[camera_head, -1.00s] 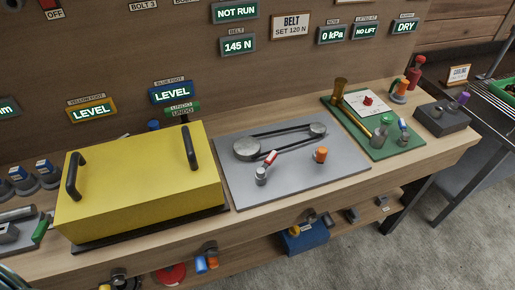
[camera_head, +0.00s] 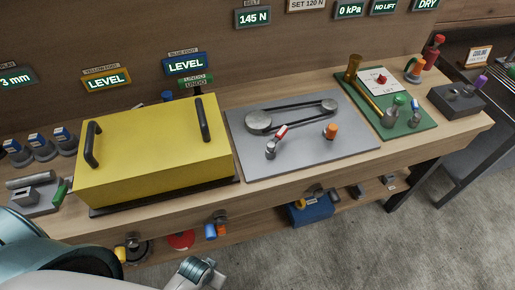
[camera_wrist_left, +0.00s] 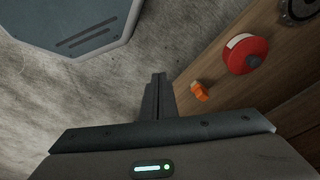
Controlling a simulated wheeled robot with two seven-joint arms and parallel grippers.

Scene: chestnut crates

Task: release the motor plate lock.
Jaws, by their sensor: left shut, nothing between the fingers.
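The grey motor plate (camera_head: 345,152) lies flat on the bench in the head view. It carries two pulleys joined by a dark belt (camera_head: 290,112). At its front left a small lever with a red and white handle (camera_head: 281,133) tilts up to the right from a grey post. An orange knob (camera_head: 330,131) stands right of it. I cannot tell which is the lock. My left gripper (camera_wrist_left: 157,82) is shut and empty in the left wrist view, above the floor beside the bench's lower shelf, away from the plate. My right gripper is out of view.
A yellow cover (camera_head: 155,150) with two black handles stands left of the plate. A green board (camera_head: 410,127) with tools lies to the right. Below the bench, a red disc (camera_wrist_left: 246,54) and an orange knob (camera_wrist_left: 200,91) show in the wrist view.

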